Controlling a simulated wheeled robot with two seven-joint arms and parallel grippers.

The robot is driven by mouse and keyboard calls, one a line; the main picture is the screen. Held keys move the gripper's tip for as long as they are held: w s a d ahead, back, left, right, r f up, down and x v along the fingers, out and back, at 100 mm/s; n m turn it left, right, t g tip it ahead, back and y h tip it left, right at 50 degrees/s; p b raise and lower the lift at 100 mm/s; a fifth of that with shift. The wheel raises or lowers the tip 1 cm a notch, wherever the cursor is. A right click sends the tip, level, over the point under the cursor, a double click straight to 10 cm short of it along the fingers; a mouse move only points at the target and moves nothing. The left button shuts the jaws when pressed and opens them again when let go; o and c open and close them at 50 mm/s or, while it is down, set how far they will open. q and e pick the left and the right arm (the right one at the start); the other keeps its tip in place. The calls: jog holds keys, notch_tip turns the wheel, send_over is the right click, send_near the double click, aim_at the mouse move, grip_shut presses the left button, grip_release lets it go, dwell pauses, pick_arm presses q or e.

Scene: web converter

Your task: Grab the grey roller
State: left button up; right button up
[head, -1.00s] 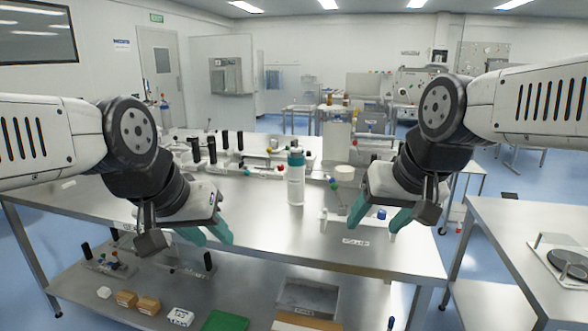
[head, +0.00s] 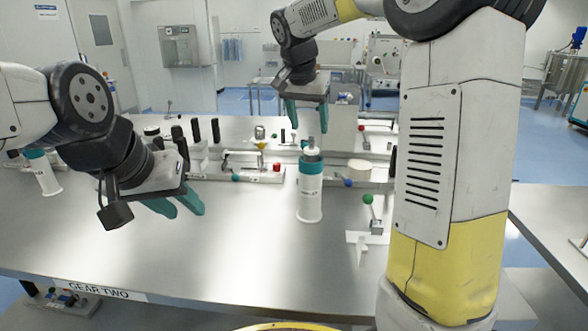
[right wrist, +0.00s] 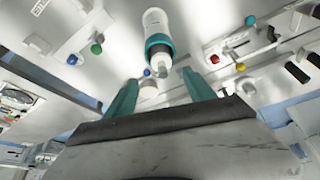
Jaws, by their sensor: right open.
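I cannot pick out a grey roller for certain in either view. A short pale cylinder (head: 361,169) lies on the fixtures right of the bottle in the head view; I cannot tell if it is the roller. My left gripper (head: 182,205) is open and empty above the table's left part.
A white bottle with a teal collar (head: 311,195) stands upright on the steel table (head: 235,240); it also shows in the right wrist view (right wrist: 156,22). Fixtures with coloured knobs and black handles (head: 215,131) line the back. The front middle is clear. My right arm covers the table's right part.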

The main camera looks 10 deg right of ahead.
aim_at(311, 138)
jog(key=x, duration=0.8)
jog(key=shift+w+r, duration=0.15)
jog(key=shift+w, duration=0.2)
jog(key=shift+c, duration=0.2)
grip_shut()
